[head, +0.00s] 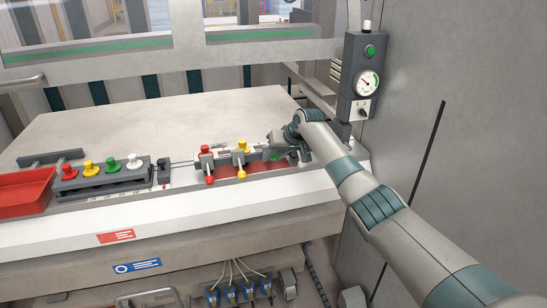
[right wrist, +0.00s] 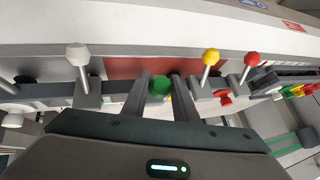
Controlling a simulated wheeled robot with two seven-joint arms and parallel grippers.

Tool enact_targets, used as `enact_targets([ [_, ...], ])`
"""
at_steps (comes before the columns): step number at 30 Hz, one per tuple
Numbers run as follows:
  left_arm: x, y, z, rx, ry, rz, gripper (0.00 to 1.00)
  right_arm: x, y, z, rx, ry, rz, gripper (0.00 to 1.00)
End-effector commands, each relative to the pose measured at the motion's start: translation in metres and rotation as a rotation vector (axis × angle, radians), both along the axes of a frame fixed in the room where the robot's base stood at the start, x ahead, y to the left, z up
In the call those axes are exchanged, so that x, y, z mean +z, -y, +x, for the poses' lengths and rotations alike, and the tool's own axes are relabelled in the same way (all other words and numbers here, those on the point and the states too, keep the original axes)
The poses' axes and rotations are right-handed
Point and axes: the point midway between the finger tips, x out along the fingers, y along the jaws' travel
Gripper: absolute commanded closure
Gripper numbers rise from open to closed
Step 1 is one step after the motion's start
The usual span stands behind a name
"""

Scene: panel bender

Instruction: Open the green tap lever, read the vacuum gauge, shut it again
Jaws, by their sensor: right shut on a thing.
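The green tap lever's round knob (right wrist: 159,88) sits between the two fingers of my right gripper (right wrist: 160,90) in the right wrist view. The gripper is shut on it. In the head view my right gripper (head: 277,142) covers most of that tap, and only a bit of green shows. The yellow lever (head: 242,174) and the red lever (head: 210,180) stand to its left, with the white lever (right wrist: 79,55) on its other side. The vacuum gauge (head: 367,84) is a round white dial on a grey post; its reading is too small to tell. My left gripper is out of view.
A rack of coloured knobs (head: 103,181) and a red tray (head: 24,191) are at the left of the bench. A green button (head: 369,51) sits above the gauge. The pale bench top (head: 130,120) behind the taps is clear. A grey wall (head: 480,120) stands close on the right.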

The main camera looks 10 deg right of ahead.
Motion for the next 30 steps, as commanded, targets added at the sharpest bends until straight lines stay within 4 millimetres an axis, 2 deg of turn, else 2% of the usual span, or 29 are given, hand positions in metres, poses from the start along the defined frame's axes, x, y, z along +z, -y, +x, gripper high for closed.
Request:
enact_targets([
  [9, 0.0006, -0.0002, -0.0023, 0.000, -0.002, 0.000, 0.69, 0.0041, -0.0004, -0.0006, 0.000, -0.095, -0.003, 1.00],
  [26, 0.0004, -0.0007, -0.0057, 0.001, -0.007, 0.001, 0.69, 0.0056, -0.0002, -0.0005, 0.000, -0.114, -0.004, 1.00],
  [27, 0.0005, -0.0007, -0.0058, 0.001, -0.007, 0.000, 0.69, 0.0056, -0.0002, -0.0005, 0.000, -0.114, -0.004, 0.67],
  [29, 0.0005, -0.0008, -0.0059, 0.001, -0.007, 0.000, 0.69, 0.0056, -0.0002, -0.0004, 0.000, -0.113, -0.004, 0.56],
  [30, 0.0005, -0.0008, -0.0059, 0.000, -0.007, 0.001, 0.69, 0.0056, -0.0001, -0.0004, 0.000, -0.113, -0.004, 0.56],
])
